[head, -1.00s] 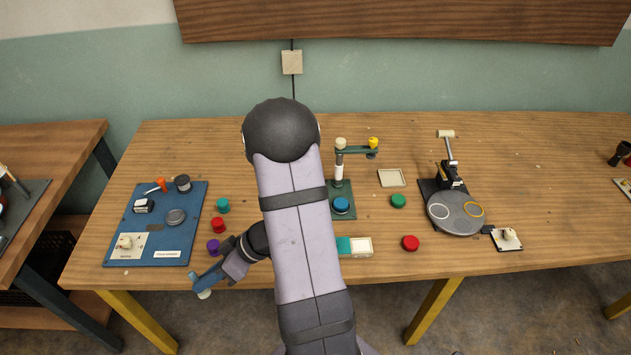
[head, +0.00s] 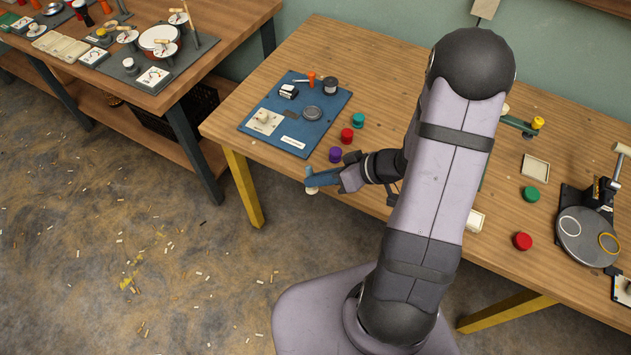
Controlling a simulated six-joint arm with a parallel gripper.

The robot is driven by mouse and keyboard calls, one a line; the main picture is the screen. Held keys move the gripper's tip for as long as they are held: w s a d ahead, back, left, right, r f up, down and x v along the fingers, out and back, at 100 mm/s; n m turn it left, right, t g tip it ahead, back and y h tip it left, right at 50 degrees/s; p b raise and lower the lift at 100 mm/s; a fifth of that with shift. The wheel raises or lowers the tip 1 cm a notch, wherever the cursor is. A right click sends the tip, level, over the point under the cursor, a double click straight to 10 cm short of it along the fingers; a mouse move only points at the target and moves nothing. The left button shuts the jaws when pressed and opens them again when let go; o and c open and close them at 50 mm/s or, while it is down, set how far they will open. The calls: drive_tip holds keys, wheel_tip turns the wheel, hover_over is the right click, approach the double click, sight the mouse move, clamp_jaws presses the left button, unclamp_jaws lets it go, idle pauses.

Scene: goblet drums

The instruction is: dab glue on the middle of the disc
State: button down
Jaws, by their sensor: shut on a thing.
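My gripper (head: 318,180) hangs at the table's front edge, just in front of the purple round piece (head: 335,155). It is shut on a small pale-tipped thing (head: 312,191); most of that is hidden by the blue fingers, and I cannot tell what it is. A small grey disc (head: 312,113) lies on the blue board (head: 330,132), behind and apart from my gripper. A larger grey disc (head: 580,246) with a white and a yellow ring sits on a black stand at the far right. I cannot tell which disc is the task's.
Red (head: 347,135) and teal (head: 358,120) round pieces stand right of the board. My arm hides the table's middle. A second table (head: 215,30) stands at left.

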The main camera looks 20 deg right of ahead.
drive_tip(key=w+d+r+m+t+h+p, duration=0.1)
drive_tip(key=w+d+r+m+t+h, duration=0.1)
drive_tip(key=d, duration=0.9)
drive_tip(key=w+d+r+m+t+h+p, duration=0.1)
drive_tip(key=w+d+r+t+h, duration=0.15)
drive_tip(key=d, duration=0.85)
drive_tip(key=s+d+r+m+h+p, duration=0.15)
drive_tip(key=s+d, duration=0.25)
drive_tip(key=d, duration=0.4)
drive_tip(key=s+d+r+m+h+b, duration=0.1)
drive_tip(key=s+d+r+h, duration=0.15)
drive_tip(key=d, duration=0.55)
drive_tip(key=s+d+r+m+h+p, duration=0.1)
drive_tip(key=s+d+r, duration=0.25)
drive_tip(key=d, duration=0.45)
drive_tip(key=shift+t+y, duration=0.25)
drive_tip(key=shift+s+a+f, duration=0.1)
drive_tip(key=shift+s+f, duration=0.1)
drive_tip(key=shift+f, duration=1.2)
drive_tip(key=shift+s+f, duration=0.2)
drive_tip(key=shift+f, duration=1.2)
drive_tip(key=shift+b, duration=0.35)
